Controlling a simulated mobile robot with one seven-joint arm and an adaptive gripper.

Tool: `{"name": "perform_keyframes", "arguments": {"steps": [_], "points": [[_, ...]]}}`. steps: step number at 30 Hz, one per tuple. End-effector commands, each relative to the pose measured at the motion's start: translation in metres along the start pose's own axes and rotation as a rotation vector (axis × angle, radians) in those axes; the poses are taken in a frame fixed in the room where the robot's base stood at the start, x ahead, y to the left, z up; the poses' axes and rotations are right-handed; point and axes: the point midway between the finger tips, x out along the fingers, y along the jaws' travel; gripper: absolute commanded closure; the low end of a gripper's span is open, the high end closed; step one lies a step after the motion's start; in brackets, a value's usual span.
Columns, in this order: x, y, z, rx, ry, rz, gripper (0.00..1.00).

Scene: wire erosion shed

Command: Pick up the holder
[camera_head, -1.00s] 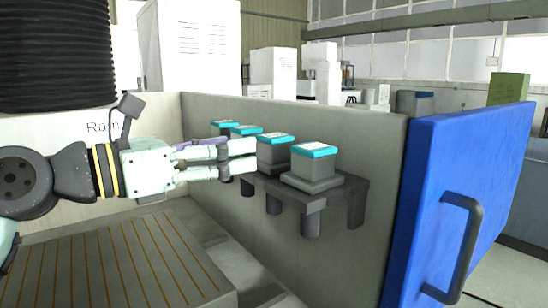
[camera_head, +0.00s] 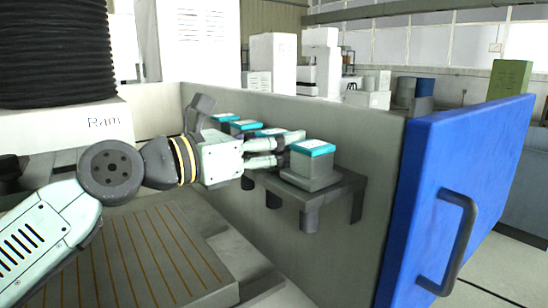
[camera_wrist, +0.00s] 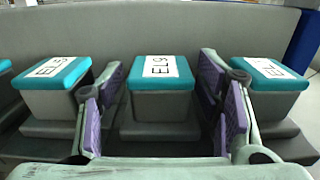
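Several grey holders with teal tops and white labels stand in a row on a dark shelf (camera_head: 345,186) along a grey wall. The nearest holder (camera_head: 314,163) is in clear view. The one behind it (camera_head: 270,132) is partly hidden by my gripper (camera_head: 290,148). In the wrist view, a holder marked ELS (camera_wrist: 162,103) is centred between my open fingers. They flank it with a gap on each side, and it stands upright on its base. Neighbouring holders show at left (camera_wrist: 57,100) and right (camera_wrist: 272,103), outside the fingers.
A blue door with a dark handle (camera_head: 455,240) stands at the right. A slatted table (camera_head: 140,260) lies below my arm. The grey wall (camera_head: 370,140) runs close behind the holders. Neighbouring holders leave narrow room for the fingers.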

Motion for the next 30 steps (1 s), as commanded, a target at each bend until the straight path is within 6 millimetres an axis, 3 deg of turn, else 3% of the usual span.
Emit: {"name": "perform_keyframes", "arguments": {"steps": [25, 30], "points": [[-0.0004, 0.0002, 0.0002, 0.0, 0.0, 0.0, 0.99], [-0.0006, 0.0004, 0.0013, 0.0, -0.003, 0.001, 1.0]]}}
